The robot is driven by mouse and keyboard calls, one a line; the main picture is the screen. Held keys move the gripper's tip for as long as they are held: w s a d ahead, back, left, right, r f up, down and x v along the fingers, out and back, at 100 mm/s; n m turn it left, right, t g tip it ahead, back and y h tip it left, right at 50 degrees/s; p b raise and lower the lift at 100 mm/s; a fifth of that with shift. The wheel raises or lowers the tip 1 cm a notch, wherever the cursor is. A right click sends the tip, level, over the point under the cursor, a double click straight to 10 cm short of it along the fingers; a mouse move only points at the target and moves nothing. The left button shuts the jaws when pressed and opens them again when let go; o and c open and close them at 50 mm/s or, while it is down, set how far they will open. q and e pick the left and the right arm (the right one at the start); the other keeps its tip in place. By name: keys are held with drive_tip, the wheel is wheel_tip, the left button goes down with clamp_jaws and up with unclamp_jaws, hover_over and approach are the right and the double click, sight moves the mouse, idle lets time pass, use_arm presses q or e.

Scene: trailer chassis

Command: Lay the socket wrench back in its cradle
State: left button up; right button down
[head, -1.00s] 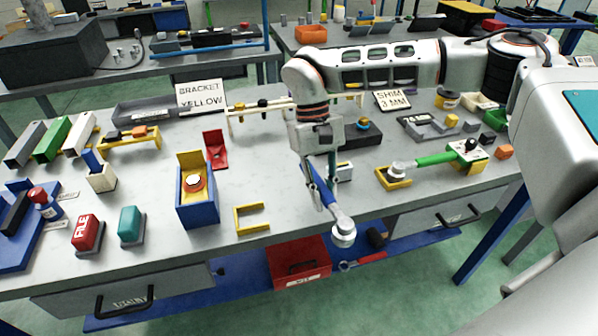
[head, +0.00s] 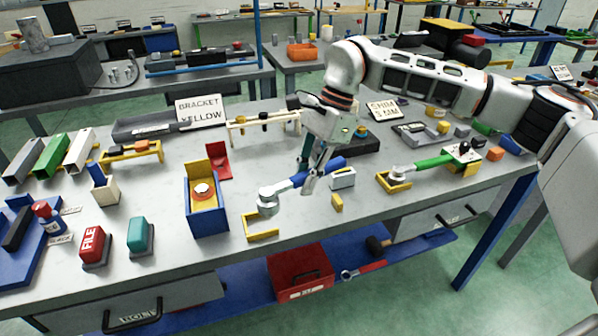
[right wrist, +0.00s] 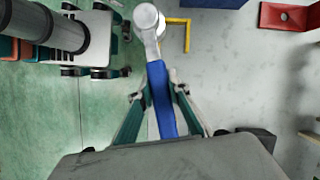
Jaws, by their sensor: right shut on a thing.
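My right gripper (head: 311,184) is shut on the blue handle (head: 322,170) of the socket wrench. The wrench's silver socket head (head: 268,202) points left, above the table's front area. In the right wrist view the fingers (right wrist: 160,88) pinch the blue handle (right wrist: 160,100), and the socket head (right wrist: 148,18) is at the top. My left gripper is out of view.
A green-handled wrench (head: 435,161) lies in another yellow cradle (head: 394,187) to the right. A white-grey block (head: 342,180) stands beside my gripper. A blue box with a yellow back (head: 207,222) stands left. The table's front edge is close.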

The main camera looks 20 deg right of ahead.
drive_tip(key=shift+w+a+r+m+t, duration=0.25)
drive_tip(key=shift+w+r+m, duration=0.15)
drive_tip(key=shift+m, duration=0.3)
drive_tip(key=shift+w+a+r+m+t, duration=0.25)
drive_tip(key=shift+w+r+m, duration=0.15)
drive_tip(key=shift+m, duration=0.3)
drive_tip(key=shift+d+f+b, duration=0.1)
drive_tip(key=shift+f+b, duration=1.4)
drive_tip(key=shift+f, duration=3.25)
drive_tip(key=shift+f+b, duration=0.35)
drive_tip(key=shift+f, duration=0.15)
drive_tip(key=shift+p, duration=0.35)
